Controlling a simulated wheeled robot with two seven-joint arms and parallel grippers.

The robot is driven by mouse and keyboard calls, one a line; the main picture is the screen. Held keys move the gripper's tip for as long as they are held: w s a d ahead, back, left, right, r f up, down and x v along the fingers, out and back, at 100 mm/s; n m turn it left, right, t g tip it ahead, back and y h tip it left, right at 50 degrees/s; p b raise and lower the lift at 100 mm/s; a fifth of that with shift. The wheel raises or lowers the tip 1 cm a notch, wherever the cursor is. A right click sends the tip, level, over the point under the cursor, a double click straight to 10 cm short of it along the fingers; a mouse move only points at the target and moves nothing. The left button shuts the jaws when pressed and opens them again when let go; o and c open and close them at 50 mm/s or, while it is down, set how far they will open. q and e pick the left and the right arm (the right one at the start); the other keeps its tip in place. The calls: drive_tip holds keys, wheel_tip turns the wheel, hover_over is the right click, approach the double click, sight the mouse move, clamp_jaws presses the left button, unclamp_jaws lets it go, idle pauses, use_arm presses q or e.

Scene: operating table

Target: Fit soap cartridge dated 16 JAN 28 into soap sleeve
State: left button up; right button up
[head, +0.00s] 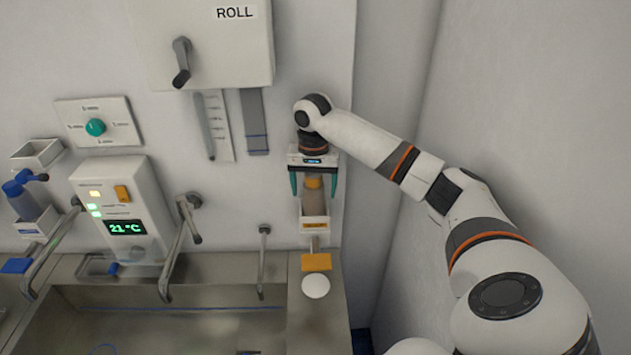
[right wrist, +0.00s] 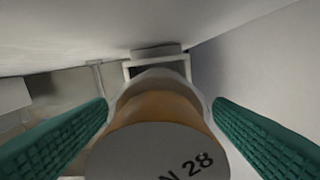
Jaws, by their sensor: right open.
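The soap cartridge (head: 314,191) has an amber upper part and a paler lower part. It stands upright, its lower end at the soap sleeve (head: 314,224), a white open holder on the wall with an orange label; it appears to be inside. My right gripper (head: 313,190) is open, pointing down, with one teal finger on either side of the cartridge. In the right wrist view the cartridge's grey end (right wrist: 160,152) shows "N 28"; the rest of the date is cut off. The sleeve's white rim (right wrist: 128,68) shows beyond it. My left gripper is not in view.
Below the sleeve are an orange lever (head: 316,262) and a white round object (head: 316,287) on the ledge. A steel sink (head: 180,325) with taps lies left. A blue pump bottle (head: 25,200) sits in another holder. A ROLL box (head: 205,45) hangs above; walls close in right.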

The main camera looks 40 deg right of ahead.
drive_tip(key=shift+r, duration=0.1)
drive_tip(key=shift+r, duration=0.3)
drive_tip(key=r+b, duration=0.1)
drive_tip(key=r, duration=0.1)
drive_tip(key=r+b, duration=0.1)
drive_tip(key=r, duration=0.2)
drive_tip(key=shift+w+d+r, duration=0.1)
drive_tip(key=shift+w+d, duration=0.05)
drive_tip(key=shift+d, duration=0.05)
wheel_tip(320, 180, up, 6)
drive_tip(key=shift+w+f+p, duration=0.15)
drive_tip(key=shift+f+p, duration=0.1)
drive_tip(key=shift+p, duration=0.25)
drive_tip(key=shift+d+r, duration=0.2)
drive_tip(key=shift+r, duration=0.15)
